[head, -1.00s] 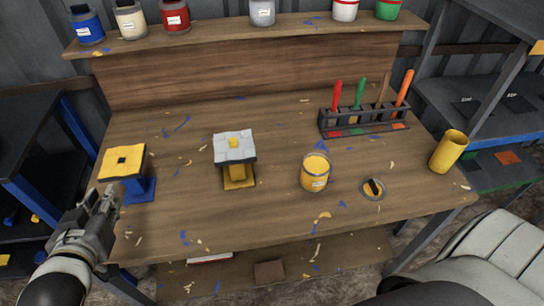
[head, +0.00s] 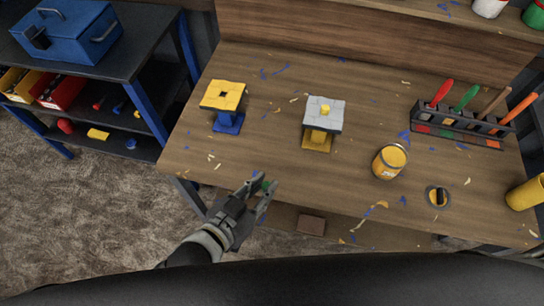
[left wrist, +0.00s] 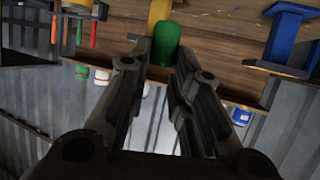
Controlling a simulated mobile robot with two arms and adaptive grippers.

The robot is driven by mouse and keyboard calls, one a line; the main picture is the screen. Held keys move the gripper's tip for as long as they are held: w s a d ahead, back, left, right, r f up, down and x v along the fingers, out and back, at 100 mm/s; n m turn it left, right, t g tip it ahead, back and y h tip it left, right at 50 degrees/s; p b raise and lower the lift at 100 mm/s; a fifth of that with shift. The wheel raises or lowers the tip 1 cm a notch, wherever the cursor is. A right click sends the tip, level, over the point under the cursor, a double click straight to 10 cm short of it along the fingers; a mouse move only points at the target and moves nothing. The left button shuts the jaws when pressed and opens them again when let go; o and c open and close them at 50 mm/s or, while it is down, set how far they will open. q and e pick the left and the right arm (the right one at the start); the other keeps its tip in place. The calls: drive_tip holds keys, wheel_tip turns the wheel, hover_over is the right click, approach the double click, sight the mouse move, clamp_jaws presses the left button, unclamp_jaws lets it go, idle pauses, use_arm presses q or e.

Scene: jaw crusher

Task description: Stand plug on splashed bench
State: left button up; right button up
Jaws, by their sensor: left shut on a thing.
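The splashed bench (head: 270,150) is a brown wooden top with blue, yellow and white paint marks. My left gripper (head: 262,188) is at its front edge, left of the middle. The gripper is shut on a small green plug (head: 264,186), of which only a bit shows in the head view. In the left wrist view the plug (left wrist: 167,42) is a rounded green cylinder between the fingertips (left wrist: 166,58). I cannot tell how high it is above the bench. My right gripper is not in view.
On the bench stand a yellow-topped blue stand (head: 223,97), a grey-topped yellow stand (head: 323,113), a yellow paint can (head: 390,161), a round lid (head: 437,197), a tool rack (head: 455,128) and a yellow cup (head: 526,194). Bare wood lies between the stands and the front edge.

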use_arm(q)
drive_tip(key=w+f+b, duration=0.2)
drive_tip(key=w+b, duration=0.1)
drive_tip(key=w, duration=0.1)
drive_tip(key=w+f+b, duration=0.6)
drive_tip(key=w, duration=0.1)
drive_tip(key=shift+w+a+f, duration=0.1)
drive_tip(key=shift+w, duration=0.2)
drive_tip(key=shift+w+f+b, duration=0.3)
drive_tip(key=shift+w+b, duration=0.15)
drive_tip(key=f+b, duration=0.2)
drive_tip(key=b, duration=0.1)
drive_tip(key=f+b, duration=0.2)
drive_tip(key=shift+w, duration=0.3)
drive_tip(key=shift+r, duration=0.15)
